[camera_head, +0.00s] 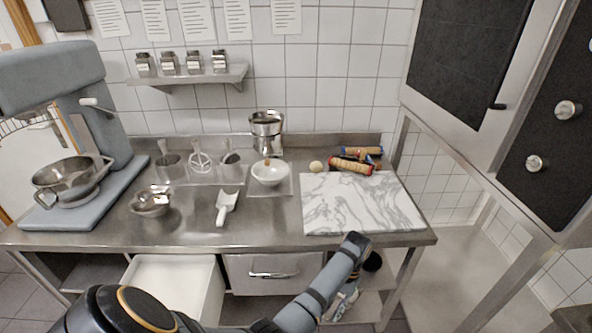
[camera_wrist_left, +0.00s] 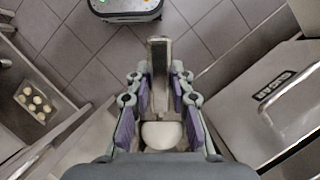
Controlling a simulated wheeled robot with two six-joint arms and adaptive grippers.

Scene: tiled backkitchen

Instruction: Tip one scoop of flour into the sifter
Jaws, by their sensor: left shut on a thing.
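My left gripper (camera_head: 345,298) hangs below the front edge of the table, right of the closed drawer. In the left wrist view its pads are closed about a narrow grey bar-like thing (camera_wrist_left: 160,62) with a rounded white end near the palm. I cannot tell what it is. A metal scoop with a white handle (camera_head: 225,207) lies on the steel table. A tall metal vessel (camera_head: 266,128) at the back looks like the sifter, but I am not certain. An open bin drawer (camera_head: 170,278) shows a white inside; its filling is unclear. My right gripper is out of view.
A marble slab (camera_head: 360,205) covers the table's right, with rolls (camera_head: 352,164) behind. A white bowl (camera_head: 270,173), a small metal dish (camera_head: 150,204) and a mixer (camera_head: 65,110) stand on the steel table (camera_head: 265,212). A closed labelled front (camera_wrist_left: 280,105) flanks the gripper.

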